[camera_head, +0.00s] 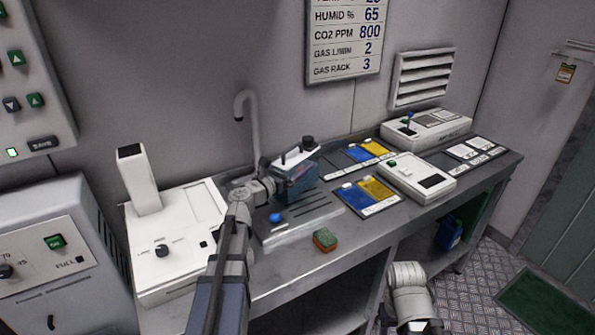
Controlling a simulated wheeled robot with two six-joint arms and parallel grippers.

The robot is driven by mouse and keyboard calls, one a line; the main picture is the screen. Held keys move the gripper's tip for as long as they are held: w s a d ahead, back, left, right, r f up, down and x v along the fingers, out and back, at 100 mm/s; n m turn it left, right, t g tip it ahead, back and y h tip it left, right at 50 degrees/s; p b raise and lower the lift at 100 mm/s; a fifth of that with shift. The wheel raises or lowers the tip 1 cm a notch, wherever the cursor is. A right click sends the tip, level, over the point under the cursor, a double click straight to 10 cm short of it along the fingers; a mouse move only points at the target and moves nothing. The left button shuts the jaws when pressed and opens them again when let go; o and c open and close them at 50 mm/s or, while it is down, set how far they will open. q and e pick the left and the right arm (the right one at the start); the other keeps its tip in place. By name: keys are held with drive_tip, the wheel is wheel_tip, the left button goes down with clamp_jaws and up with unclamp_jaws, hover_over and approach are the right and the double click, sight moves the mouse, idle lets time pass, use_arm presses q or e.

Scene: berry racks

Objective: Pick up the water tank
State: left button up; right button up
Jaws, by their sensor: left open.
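The water tank (296,180) is a bluish, see-through box with a pale top and a dark cap. It stands by the grey ribbed drain tray (315,212) near the tap, at the middle of the bench. My left gripper (272,184) is open at the tank's left side. The arm hides part of that side, and I cannot tell whether the fingers touch the tank. Part of my right arm shows at the bottom right, but its gripper is not in view.
A curved tap (249,125) rises behind the tank. A green and red sponge (325,240) lies near the bench's front edge. A white machine (178,240) stands left. Blue and yellow packs (368,192) and white devices (417,178) fill the right side.

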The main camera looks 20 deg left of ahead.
use_arm(q)
clamp_jaws()
idle(0.8)
